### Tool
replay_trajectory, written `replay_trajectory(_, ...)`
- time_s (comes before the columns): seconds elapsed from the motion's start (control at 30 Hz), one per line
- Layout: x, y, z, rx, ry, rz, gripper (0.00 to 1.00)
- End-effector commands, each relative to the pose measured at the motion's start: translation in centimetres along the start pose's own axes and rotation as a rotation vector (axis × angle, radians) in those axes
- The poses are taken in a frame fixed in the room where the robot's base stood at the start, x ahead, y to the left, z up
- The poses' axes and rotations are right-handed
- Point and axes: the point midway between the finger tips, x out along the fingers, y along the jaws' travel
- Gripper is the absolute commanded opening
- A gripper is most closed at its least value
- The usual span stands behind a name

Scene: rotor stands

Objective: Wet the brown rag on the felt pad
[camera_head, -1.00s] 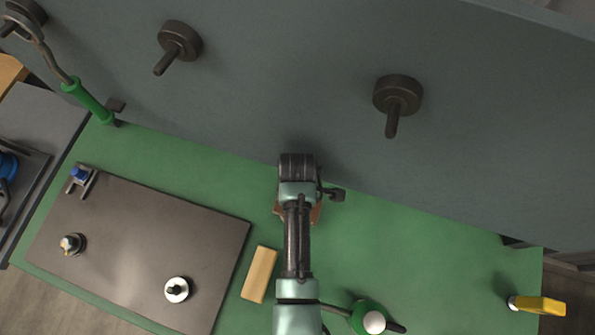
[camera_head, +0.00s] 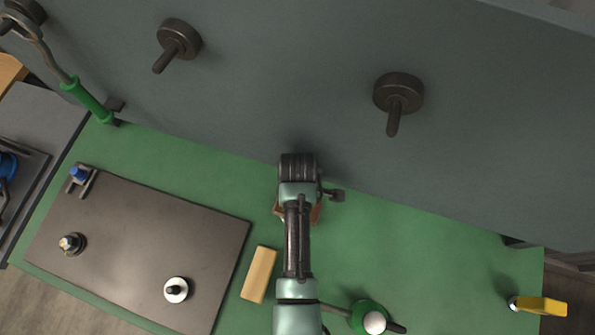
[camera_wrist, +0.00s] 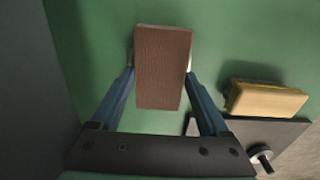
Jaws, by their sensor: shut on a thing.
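A reddish-brown flat rectangular piece, seemingly the brown rag (camera_wrist: 162,80), is between the two fingers of my gripper (camera_wrist: 161,64) in the wrist view. The fingers touch it on its left and right sides. In the head view my wrist covers most of it, and only brown edges (camera_head: 316,213) show over the green bench top. I cannot tell whether it is lifted or resting there. A tan block with a dark underside, possibly the felt pad (camera_wrist: 265,99), lies to the right in the wrist view. It also shows in the head view (camera_head: 259,274), left of my arm.
A grey-brown plate (camera_head: 135,240) with small fittings covers the left of the green bench (camera_head: 440,260). A green container with a white ball top (camera_head: 372,318) stands right of my arm. A yellow-handled tool (camera_head: 540,305) lies far right. A grey wall with pegs (camera_head: 398,95) rises behind.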

Motion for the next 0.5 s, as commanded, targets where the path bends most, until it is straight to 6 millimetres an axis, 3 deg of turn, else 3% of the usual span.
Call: replay_trajectory(0.5, 0.66, 0.04, -0.01, 0.000, 0.000, 0.001, 0.34)
